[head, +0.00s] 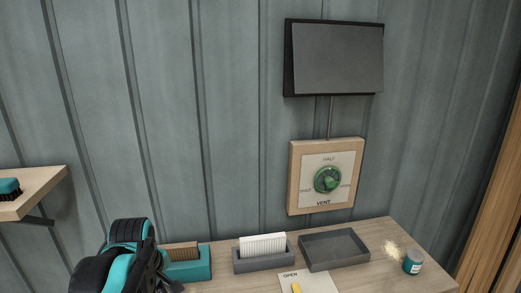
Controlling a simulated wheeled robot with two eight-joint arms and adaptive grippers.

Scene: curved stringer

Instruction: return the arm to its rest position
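My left arm comes in at the lower left, with black and teal links. My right gripper is not in view.
A shelf (36,184) is left.

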